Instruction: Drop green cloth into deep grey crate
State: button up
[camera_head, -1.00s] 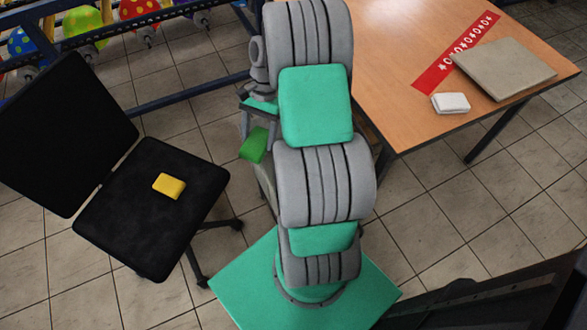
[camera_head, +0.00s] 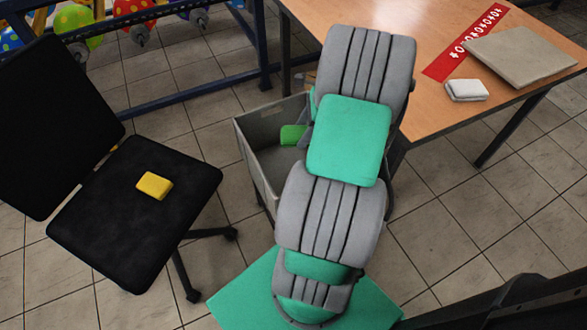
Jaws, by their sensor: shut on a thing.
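The green cloth (camera_head: 291,135) is a small green block shape, seen above the inside of the deep grey crate (camera_head: 262,174). My gripper (camera_head: 304,136) is mostly hidden behind my own arm; it is shut on the green cloth, whose left part sticks out. The crate stands left of my arm, with its left wall and back rim in view. My arm hides its right side. I cannot tell how high the cloth is above the crate floor.
A black chair (camera_head: 110,220) with a yellow block (camera_head: 154,186) on its seat stands at left. A wooden table (camera_head: 430,110) at right holds a white block (camera_head: 467,90), a flat beige slab (camera_head: 520,57) and a red strip (camera_head: 468,42). A blue rack with balloons stands behind.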

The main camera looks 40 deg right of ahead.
jog(key=shift+f+b, duration=0.4)
jog(key=shift+f, duration=0.25)
jog(key=shift+r, duration=0.1)
jog(key=o, duration=1.4)
jog(key=p+v, duration=0.3)
jog(key=v, duration=0.5)
jog(key=shift+a, duration=0.1)
